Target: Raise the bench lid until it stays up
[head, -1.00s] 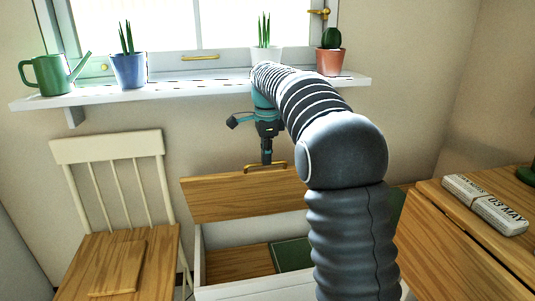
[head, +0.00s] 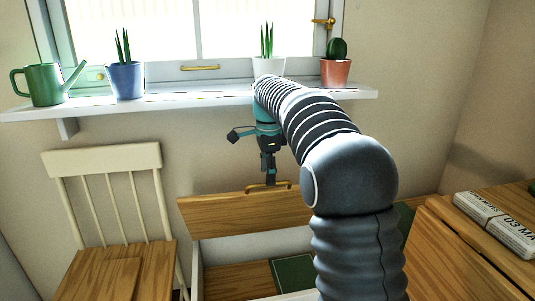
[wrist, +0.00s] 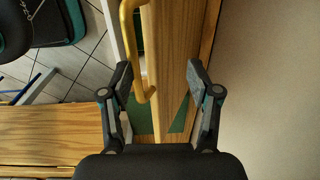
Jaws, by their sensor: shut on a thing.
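The bench lid (head: 235,214) is a wooden board, raised and steeply tilted above the white bench box (head: 197,272). The box is open and its inside shows. A brass handle (head: 262,186) sits at the lid's top edge. My gripper (head: 270,183) reaches down to this edge from above. In the wrist view my gripper (wrist: 160,73) has one finger on each side of the lid (wrist: 172,60). The left fingertip is beside the handle (wrist: 130,30), the right one against the board's other side. My arm hides the right part of the bench.
A wooden chair (head: 100,160) stands at left. The window shelf (head: 180,98) above holds a watering can (head: 45,86) and potted plants. A table (head: 470,245) with a newspaper (head: 495,224) is at right. A green book (head: 293,272) lies inside the bench.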

